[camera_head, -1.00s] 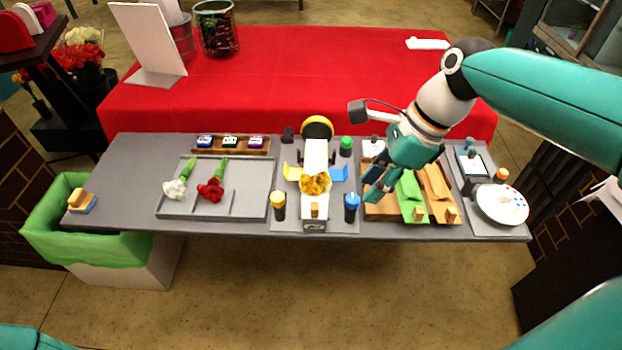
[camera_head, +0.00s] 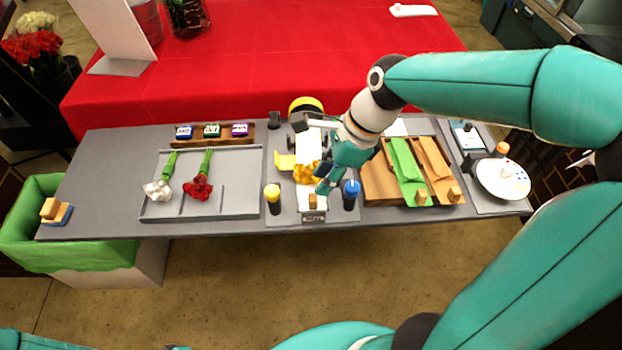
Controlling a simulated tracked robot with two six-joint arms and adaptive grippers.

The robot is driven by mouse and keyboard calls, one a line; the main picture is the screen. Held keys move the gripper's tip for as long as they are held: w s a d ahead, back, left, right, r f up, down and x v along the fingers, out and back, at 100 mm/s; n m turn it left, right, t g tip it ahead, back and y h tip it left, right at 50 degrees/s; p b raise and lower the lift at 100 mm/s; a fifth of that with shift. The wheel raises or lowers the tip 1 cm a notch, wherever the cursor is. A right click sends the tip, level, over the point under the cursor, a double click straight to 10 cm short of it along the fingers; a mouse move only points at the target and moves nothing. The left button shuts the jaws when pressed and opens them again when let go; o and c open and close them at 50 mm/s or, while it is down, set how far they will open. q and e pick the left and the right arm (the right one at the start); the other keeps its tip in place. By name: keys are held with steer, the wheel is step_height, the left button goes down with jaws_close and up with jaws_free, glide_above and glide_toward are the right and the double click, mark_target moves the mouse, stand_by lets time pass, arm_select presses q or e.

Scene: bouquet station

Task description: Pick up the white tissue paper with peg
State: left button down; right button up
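A white paper strip (camera_head: 311,146) lies on the middle station of the grey bench, with a small wooden peg (camera_head: 312,201) at its near end. A yellow flower head (camera_head: 304,173) sits on the strip. My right gripper (camera_head: 323,187) points down over the right side of the strip, close to the flower and the peg. Its fingers are small and partly merged with the hand, so I cannot tell their opening or any contact. My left gripper is out of view.
A yellow-capped bottle (camera_head: 272,197) and a blue-capped bottle (camera_head: 350,194) flank the strip. A wooden tray (camera_head: 378,185) at right holds green paper (camera_head: 406,170) and tan paper (camera_head: 436,168), with pegs. A grey tray (camera_head: 231,190) at left holds white and red flowers.

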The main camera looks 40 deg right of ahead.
mark_target(311, 197)
steer(key=shift+x, duration=3.35)
steer(key=shift+s, duration=0.1)
jaws_close()
